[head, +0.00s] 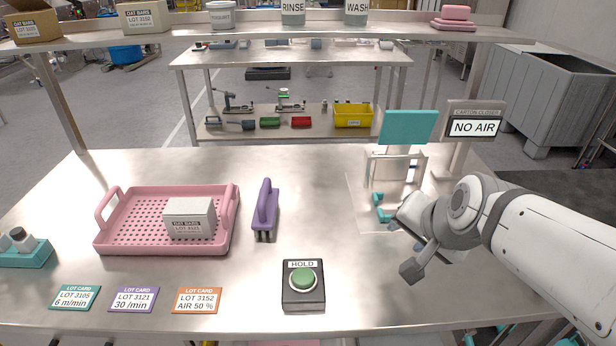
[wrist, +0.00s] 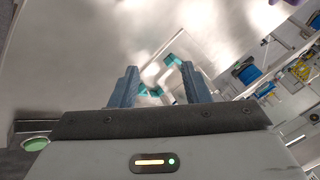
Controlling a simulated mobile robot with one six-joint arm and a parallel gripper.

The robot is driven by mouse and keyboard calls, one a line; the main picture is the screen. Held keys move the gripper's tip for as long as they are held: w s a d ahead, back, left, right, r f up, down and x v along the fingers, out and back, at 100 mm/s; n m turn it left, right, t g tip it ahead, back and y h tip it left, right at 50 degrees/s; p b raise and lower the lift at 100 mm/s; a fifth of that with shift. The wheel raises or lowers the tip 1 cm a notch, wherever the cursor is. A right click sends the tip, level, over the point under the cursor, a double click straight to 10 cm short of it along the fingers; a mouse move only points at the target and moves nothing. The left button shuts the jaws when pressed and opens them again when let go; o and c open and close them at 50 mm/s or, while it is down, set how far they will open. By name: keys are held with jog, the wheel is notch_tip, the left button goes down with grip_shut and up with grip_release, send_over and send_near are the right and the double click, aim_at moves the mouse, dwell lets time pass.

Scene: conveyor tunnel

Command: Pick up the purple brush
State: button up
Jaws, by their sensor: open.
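The purple brush (head: 265,203) stands on the steel table just right of the pink tray in the head view. Its dark bristles point toward the front. My gripper (head: 402,216) is well to the right of the brush, near the teal corner pieces on the table. In the wrist view its two blue-grey fingers (wrist: 157,86) are apart with nothing held between them. Teal pieces show beyond the fingers. A bit of purple shows at the top right edge of the wrist view; I cannot tell whether it is the brush.
The pink tray (head: 111,248) holds a small carton (head: 189,218). A HOLD button box (head: 303,285) stands in front of the brush, with several lot cards to its left. The carton closer (head: 408,128) stands behind my gripper. The table between brush and gripper is clear.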

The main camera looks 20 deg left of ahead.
aim_at(262, 205)
jog(key=w+a+m+t+y+b, duration=0.25)
jog(key=a+m+b, duration=0.35)
jog(key=a, duration=0.3)
jog(key=w+a+m+t+y+b, duration=0.2)
jog(key=w+a+m+t+b, duration=0.25)
jog(key=a, duration=0.55)
jog(key=s+a+f+m+t+b, duration=0.1)
jog(key=s+a+m+b, duration=0.1)
jog(key=m, duration=0.4)
jog(key=s+a+f+m+t+h+b, duration=0.1)
jog(key=a+f+m+b, duration=0.1)
jog(key=a+m+b, duration=0.2)
jog(key=s+a+f+m+t+h+b, duration=0.1)
jog(key=s+a+f+m+b, duration=0.1)
jog(key=m+b, duration=0.4)
jog(key=shift+s+a+m+t+h, duration=0.2)
jog(key=shift+a+m, duration=0.25)
jog(key=shift+m, duration=0.25)
jog(key=shift+s+a+m+t+h, duration=0.1)
jog(key=shift+s+a+m+t, duration=0.1)
jog(key=shift+a+m, duration=0.35)
jog(key=shift+s+f+m+h+b, duration=0.25)
jog(key=shift+m+b, duration=0.15)
jog(key=shift+m, duration=0.5)
jog(key=x, duration=0.3)
jog(key=b+x, duration=0.1)
jog(key=x, duration=0.3)
jog(key=shift+w+r, duration=0.2)
jog(key=shift+w, duration=0.1)
jog(key=shift+c, duration=0.3)
